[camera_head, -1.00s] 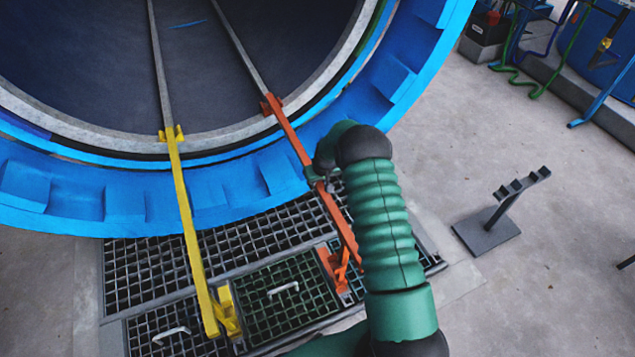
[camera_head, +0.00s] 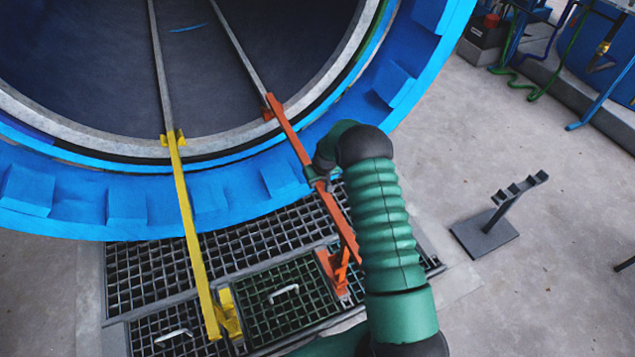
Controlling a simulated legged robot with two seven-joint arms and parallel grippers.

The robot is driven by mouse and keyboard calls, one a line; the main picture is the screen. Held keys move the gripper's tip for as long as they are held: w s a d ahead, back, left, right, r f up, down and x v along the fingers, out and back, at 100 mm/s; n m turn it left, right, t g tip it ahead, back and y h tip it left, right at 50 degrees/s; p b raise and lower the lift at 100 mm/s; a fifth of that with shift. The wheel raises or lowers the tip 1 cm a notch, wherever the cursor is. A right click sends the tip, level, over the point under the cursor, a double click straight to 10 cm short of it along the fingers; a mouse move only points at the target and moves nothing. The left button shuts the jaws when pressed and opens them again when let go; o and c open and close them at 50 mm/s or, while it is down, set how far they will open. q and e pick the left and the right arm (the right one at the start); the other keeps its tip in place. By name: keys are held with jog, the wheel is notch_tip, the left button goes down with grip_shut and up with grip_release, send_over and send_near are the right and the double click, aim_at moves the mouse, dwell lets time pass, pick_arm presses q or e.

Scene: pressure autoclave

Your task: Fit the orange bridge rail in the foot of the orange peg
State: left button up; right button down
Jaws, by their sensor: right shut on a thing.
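The orange bridge rail (camera_head: 289,133) slants from the autoclave's mouth down to the right over the grating. Its upper end meets the grey rail inside the vessel at an orange bracket. My right gripper (camera_head: 318,180) is shut on the rail near its middle; my green arm hides part of the gripper. The orange peg (camera_head: 340,272) stands on the grating under the rail's lower end. That end lies at or just above the peg's foot, partly behind my arm, and I cannot tell whether it is seated. My left gripper is not in view.
A yellow rail (camera_head: 187,226) runs parallel on the left, its lower end beside a yellow foot (camera_head: 229,314). The blue autoclave ring (camera_head: 235,195) curves above the grating (camera_head: 150,266). A dark stand (camera_head: 487,232) is on the floor at right, with clear floor around it.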

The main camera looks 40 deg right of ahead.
jog(key=shift+f, duration=0.4)
dwell(1.5)
jog(key=shift+f+b, duration=0.45)
jog(key=shift+f, duration=0.4)
jog(key=shift+r, duration=0.2)
jog(key=shift+r+p, duration=0.45)
jog(key=shift+p, duration=0.05)
jog(key=shift+s, duration=0.1)
dwell(0.6)
dwell(0.9)
